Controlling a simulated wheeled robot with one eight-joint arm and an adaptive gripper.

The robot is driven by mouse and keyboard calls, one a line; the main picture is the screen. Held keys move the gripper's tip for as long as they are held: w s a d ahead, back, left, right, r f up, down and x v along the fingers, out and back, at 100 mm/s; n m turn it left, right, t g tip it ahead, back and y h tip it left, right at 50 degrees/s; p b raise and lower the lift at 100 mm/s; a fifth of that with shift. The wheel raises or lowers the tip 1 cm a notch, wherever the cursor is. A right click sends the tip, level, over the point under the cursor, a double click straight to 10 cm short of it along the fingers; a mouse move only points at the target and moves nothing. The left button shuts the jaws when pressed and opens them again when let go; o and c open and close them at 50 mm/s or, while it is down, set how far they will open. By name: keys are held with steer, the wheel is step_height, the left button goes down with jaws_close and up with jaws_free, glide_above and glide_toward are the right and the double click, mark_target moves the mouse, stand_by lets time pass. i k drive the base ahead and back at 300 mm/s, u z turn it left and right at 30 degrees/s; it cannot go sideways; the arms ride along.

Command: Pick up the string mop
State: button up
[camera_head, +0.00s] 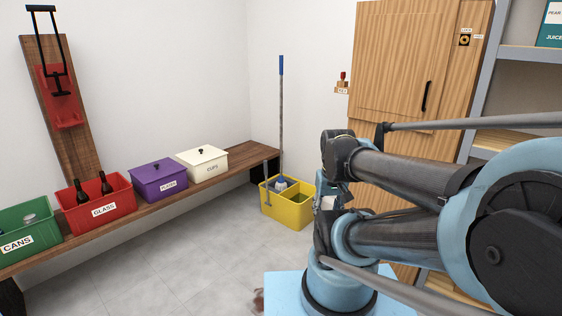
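The string mop (281,116) stands upright at the back, in the corner between the wooden bench and the wooden door. Its handle is thin and grey with a blue top end. Its lower end goes down into a yellow bucket (288,208), where a blue and whitish part shows at the rim. The strings are mostly hidden inside. My arm is folded at the right, nearer to me than the mop and apart from it. The end of my arm is near its folded links, and my gripper's fingers cannot be made out clearly.
A wooden bench (243,158) along the left wall carries a green cans bin (35,217), a red glass bin (105,216) with bottles, a purple box (160,185) and a cream cups box (205,169). A wooden door (400,60) and shelves stand right. Grey floor (180,268) lies open before the bucket.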

mark_target(281, 185)
steer(key=z, duration=0.15)
steer(key=k, duration=0.35)
steer(key=u, duration=1)
steer(key=i, duration=1.1)
steer(key=z, duration=0.4)
steer(key=i, duration=1.15)
steer(key=z, duration=0.75)
